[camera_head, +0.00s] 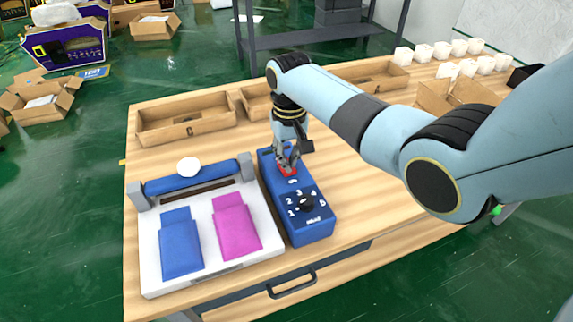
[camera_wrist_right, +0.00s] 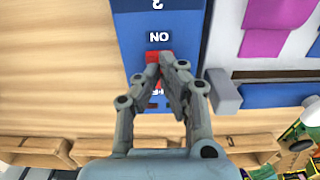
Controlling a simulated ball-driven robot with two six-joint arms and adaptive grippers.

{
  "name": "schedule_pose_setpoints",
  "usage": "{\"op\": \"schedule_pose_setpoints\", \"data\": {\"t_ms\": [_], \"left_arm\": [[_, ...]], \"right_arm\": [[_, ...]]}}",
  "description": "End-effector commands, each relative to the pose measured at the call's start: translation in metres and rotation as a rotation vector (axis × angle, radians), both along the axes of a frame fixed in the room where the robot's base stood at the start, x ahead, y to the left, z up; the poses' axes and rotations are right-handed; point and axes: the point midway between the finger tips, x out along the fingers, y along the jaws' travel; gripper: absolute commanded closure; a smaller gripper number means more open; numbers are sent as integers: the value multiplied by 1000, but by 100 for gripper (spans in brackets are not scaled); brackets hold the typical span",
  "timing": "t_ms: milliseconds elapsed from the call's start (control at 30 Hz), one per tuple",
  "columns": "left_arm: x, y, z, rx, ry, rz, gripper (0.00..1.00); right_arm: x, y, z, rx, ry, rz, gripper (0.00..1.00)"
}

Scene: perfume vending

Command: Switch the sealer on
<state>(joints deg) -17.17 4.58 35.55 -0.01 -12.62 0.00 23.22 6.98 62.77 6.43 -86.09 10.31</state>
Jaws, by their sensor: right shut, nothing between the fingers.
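The sealer has a white base (camera_head: 200,280) with a blue bar (camera_head: 215,172) across its back and a blue control box (camera_head: 312,233) on its right. A red switch (camera_head: 288,172) sits at the far part of the box. My right gripper (camera_head: 287,163) is shut and empty, pointing down at this switch. In the right wrist view, the fingertips (camera_wrist_right: 164,68) overlap the red switch (camera_wrist_right: 153,57) beside the ON label; contact cannot be told. The fingers partly hide the switch and the OFF label. My left gripper is not in view.
A blue pouch (camera_head: 180,245) and a magenta pouch (camera_head: 235,226) lie on the white base. A black dial (camera_head: 306,203) with numbers is on the control box. Cardboard trays (camera_head: 186,127) line the table's back. White cups (camera_head: 441,50) stand at the far right.

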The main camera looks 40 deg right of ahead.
Motion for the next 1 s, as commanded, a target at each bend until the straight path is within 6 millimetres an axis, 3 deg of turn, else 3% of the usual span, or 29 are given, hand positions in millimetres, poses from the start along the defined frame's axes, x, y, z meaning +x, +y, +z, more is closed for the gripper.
{"op": "schedule_pose_setpoints", "data": {"t_ms": [1000], "left_arm": [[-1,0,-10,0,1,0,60]], "right_arm": [[0,0,-16,0,1,0,100]]}}
